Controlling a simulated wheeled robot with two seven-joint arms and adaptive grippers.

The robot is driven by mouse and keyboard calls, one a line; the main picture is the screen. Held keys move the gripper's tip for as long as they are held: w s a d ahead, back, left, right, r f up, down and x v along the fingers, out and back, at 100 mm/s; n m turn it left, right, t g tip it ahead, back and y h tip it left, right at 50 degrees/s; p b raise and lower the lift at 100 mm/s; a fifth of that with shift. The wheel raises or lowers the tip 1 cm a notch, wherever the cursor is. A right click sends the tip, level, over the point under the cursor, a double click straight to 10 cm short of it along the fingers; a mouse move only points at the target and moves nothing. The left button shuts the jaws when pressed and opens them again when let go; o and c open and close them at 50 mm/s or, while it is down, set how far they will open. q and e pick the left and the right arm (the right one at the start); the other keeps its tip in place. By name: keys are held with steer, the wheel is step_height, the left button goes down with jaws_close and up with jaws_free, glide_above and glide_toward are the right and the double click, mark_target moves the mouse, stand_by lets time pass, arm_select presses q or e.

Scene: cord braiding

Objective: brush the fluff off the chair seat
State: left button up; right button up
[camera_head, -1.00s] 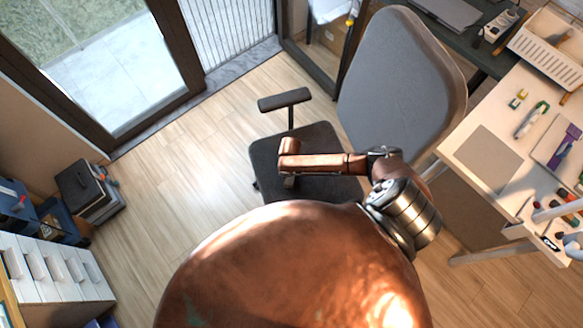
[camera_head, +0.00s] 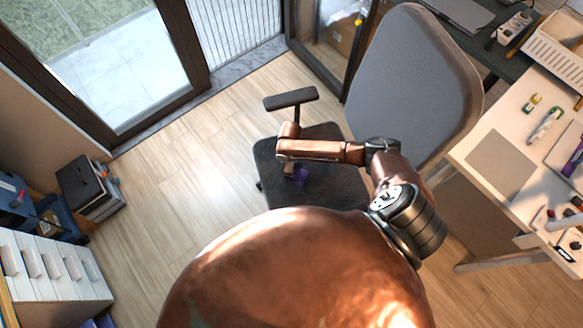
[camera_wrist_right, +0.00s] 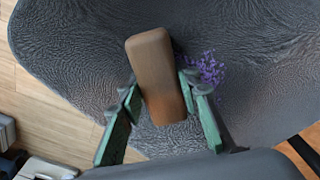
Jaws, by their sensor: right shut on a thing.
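The grey chair seat (camera_head: 335,190) is in the middle of the head view, partly behind my right arm. It fills most of the right wrist view (camera_wrist_right: 80,50). My right gripper (camera_wrist_right: 160,88) has its two green fingers shut on a brown wooden brush (camera_wrist_right: 150,55). The brush is over the seat; its underside is hidden, so I cannot tell whether it touches. A clump of purple fluff (camera_wrist_right: 208,68) lies on the seat just right of the brush and fingers. My left gripper is out of view.
The chair's armrest (camera_head: 290,98) stands beyond my right forearm, and the tall backrest (camera_head: 415,85) is to the right. A desk (camera_head: 500,165) with tools is at the right. Drawers (camera_head: 50,265) stand at the left. The wooden floor between is clear.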

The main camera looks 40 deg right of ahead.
steer(key=shift+w+d, duration=0.15)
steer(key=shift+w, duration=0.1)
steer(key=shift+s+d+f, duration=0.1)
steer(key=shift+s+d, duration=0.2)
steer(key=shift+d, duration=0.3)
steer(key=shift+s+a+p, duration=0.2)
steer(key=shift+s+p, duration=0.35)
steer(key=shift+s, duration=0.05)
steer(key=shift+s+a+p, duration=0.2)
steer(key=shift+s+p, duration=0.3)
steer(key=shift+s, duration=0.1)
steer(key=shift+s+a+p, duration=0.3)
steer(key=shift+s+p, duration=0.15)
steer(key=shift+s, duration=0.35)
